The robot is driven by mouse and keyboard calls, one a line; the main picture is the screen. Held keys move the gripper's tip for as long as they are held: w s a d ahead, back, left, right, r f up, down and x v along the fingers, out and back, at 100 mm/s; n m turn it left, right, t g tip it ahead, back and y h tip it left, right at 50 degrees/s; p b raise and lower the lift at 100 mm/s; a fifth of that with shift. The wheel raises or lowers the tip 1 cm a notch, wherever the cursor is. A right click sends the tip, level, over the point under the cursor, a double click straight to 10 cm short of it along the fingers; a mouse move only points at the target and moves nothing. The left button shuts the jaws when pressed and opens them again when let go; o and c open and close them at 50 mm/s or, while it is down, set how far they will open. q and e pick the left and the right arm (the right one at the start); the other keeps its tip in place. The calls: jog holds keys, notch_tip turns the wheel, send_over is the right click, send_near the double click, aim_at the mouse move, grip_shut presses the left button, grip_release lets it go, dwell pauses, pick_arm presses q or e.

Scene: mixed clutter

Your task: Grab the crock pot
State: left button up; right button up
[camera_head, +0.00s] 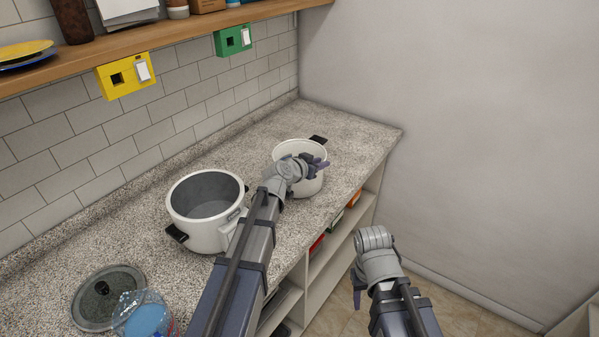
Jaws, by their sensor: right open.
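Two white pots stand on the speckled counter, and I cannot tell for sure which is the crock pot. The larger pot (190,228) is at the left, open and empty, with a grey inside, a dark side handle and a light panel on its front. The smaller pot (287,149) is farther back, with a black handle at its far rim. My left gripper (321,167) is over the smaller pot's near right side; its jaw gap and any contact are unclear. My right gripper (358,287) is open, low in front of the counter, away from both pots.
A glass lid (92,297) and a clear container with blue contents (146,318) are at the counter's near left. A wooden wall shelf (190,36) runs above. Open shelves (327,254) lie below the counter. Counter right of the smaller pot is clear.

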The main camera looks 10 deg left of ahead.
pick_arm(q)
grip_shut()
dwell(1.1)
